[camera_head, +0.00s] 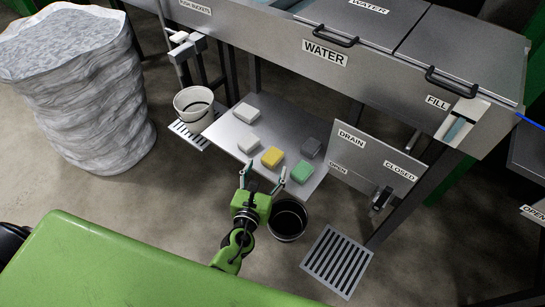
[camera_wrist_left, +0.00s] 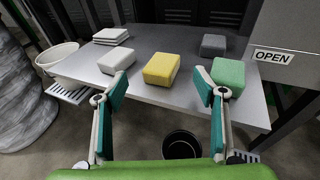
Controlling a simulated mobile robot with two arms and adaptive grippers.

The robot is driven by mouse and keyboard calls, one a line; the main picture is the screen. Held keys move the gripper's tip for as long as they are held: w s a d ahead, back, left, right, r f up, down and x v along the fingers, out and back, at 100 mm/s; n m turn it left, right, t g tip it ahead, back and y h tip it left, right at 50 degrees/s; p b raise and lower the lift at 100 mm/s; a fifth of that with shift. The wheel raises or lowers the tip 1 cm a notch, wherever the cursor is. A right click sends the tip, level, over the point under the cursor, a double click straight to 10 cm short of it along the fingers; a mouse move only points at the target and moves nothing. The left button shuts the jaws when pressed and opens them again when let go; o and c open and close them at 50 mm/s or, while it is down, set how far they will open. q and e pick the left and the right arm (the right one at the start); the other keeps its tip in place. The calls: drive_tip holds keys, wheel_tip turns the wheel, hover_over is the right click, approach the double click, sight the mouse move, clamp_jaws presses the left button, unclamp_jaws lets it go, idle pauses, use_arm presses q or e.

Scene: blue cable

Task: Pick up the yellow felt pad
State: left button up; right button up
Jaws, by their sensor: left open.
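The yellow felt pad (camera_head: 271,157) lies on a grey metal shelf (camera_head: 219,133), between a white pad on its left and a green pad on its right. It also shows in the left wrist view (camera_wrist_left: 161,69), ahead of the fingers and roughly between them. My left gripper (camera_head: 263,178) is open and empty at the shelf's front edge, short of the yellow pad. In the left wrist view its two teal-lined fingers (camera_wrist_left: 160,88) stand wide apart. My right gripper is not in view.
Other pads on the shelf are green (camera_head: 301,171), dark grey (camera_head: 311,147) and white (camera_head: 249,142), with a white stack (camera_head: 246,113) behind. A black bucket (camera_head: 288,221) stands below the front edge. A drain panel (camera_head: 372,157) rises at the right. A white bucket (camera_head: 194,108) is at the left.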

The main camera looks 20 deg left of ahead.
sight(272, 154)
use_arm(q)
drive_tip(key=w, duration=0.2)
drive_tip(key=w+f, duration=0.1)
drive_tip(key=w, duration=0.2)
drive_tip(key=shift+s, duration=0.1)
drive_tip(key=c, duration=1.1)
drive_tip(key=shift+r, duration=0.1)
